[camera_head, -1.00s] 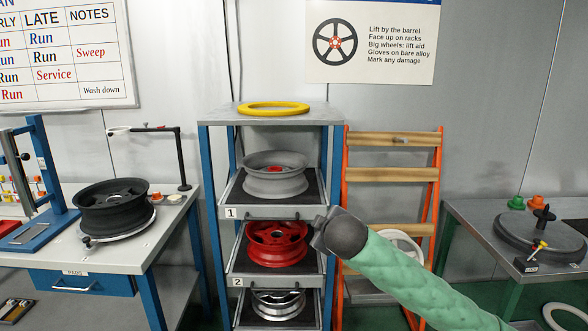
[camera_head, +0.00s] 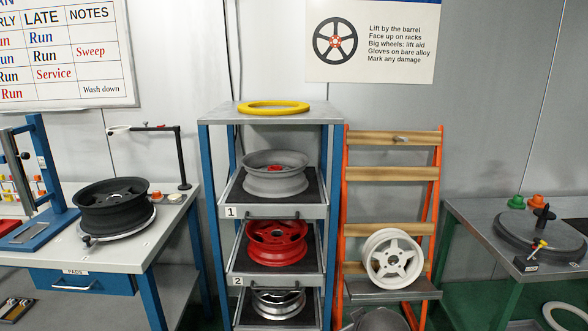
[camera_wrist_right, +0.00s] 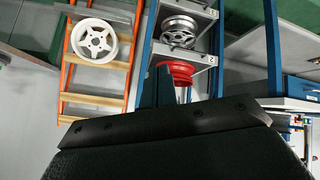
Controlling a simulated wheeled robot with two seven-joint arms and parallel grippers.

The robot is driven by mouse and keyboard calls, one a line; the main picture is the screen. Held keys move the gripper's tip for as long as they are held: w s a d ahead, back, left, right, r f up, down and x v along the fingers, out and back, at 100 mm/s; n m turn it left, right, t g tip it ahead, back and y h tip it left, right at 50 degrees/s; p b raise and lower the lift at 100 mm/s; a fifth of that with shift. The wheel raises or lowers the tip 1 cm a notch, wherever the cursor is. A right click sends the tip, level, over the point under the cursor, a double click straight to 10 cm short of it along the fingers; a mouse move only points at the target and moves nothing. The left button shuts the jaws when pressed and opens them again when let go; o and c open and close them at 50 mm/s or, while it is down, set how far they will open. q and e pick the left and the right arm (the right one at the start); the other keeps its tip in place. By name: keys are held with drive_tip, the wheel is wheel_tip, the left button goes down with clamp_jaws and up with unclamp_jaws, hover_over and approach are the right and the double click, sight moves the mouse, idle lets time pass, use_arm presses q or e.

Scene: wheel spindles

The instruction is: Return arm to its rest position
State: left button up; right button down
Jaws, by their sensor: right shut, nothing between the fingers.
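My right gripper (camera_wrist_right: 165,122) shows in the right wrist view as a broad dark block across the lower part, shut and empty. In the head view a dark grey rounded part of my right arm (camera_head: 378,320) just shows at the bottom edge, in front of the orange rack. It is apart from the shelf and its wheels. My left gripper is in neither view.
The blue shelf frame (camera_head: 212,190) holds a grey wheel (camera_head: 275,182), a red wheel (camera_head: 277,250) and a silver wheel (camera_head: 278,303). A white wheel (camera_head: 393,262) stands on the orange rack (camera_head: 433,200). Benches stand on both sides.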

drive_tip(key=s+d+f+m+g, duration=0.1)
drive_tip(key=s+f+g, duration=0.2)
drive_tip(key=s+f, duration=0.9)
drive_tip(key=s+d+f+m+g, duration=0.1)
drive_tip(key=s+f+g, duration=0.3)
drive_tip(key=s+f, duration=0.7)
drive_tip(key=s+m, duration=0.1)
drive_tip(key=s, duration=0.6)
drive_tip(key=shift+s+f, duration=0.3)
drive_tip(key=shift+f, duration=0.1)
drive_tip(key=shift+d, duration=0.1)
